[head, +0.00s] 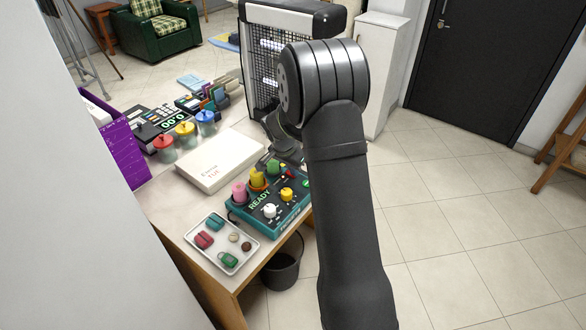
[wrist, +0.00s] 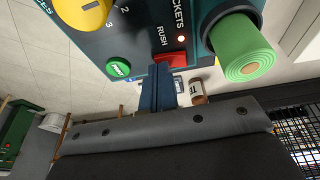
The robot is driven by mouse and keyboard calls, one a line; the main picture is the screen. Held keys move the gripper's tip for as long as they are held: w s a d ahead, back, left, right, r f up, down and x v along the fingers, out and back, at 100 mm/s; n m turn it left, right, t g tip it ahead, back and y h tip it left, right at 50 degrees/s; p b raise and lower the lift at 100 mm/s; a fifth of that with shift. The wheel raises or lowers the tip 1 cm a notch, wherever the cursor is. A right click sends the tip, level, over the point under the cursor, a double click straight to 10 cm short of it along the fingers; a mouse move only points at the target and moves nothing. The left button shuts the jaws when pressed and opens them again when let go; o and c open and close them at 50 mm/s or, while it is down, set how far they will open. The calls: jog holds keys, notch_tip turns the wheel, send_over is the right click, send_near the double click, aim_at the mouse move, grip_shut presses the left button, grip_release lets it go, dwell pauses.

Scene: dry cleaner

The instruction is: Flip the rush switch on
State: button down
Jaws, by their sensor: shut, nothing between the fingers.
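The teal ticket console (head: 247,221) sits on the counter in the head view, its display reading READY. In the wrist view the red rush switch (wrist: 171,59) is beside the RUSH label, with a small glowing light (wrist: 181,39) near it. My gripper (wrist: 160,68) is shut and empty. Its blue-grey fingertips are right at the switch's lower edge and overlap it in the picture; I cannot tell whether they touch. Which way the switch is tipped is unclear. In the head view my arm hides part of the console's right side.
Close to the switch are a green button (wrist: 118,67), a yellow knob (wrist: 90,12) and a green ticket roll (wrist: 240,50). Around the console stand a tray (head: 213,257) of small items, a white box (head: 219,160) and a mesh-front machine (head: 265,75).

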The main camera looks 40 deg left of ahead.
jog(key=shift+a+f, duration=0.1)
jog(key=shift+a+r, duration=0.2)
jog(key=shift+a, duration=0.45)
jog(key=shift+r, duration=0.15)
jog(key=shift+a+r, duration=0.1)
jog(key=shift+r, duration=0.25)
jog(key=w+v, duration=0.1)
jog(key=v, duration=1.2)
jog(key=shift+a, duration=0.2)
jog(key=shift+r, duration=0.1)
jog(key=shift+d+r, duration=0.1)
jog(key=shift+d, duration=0.6)
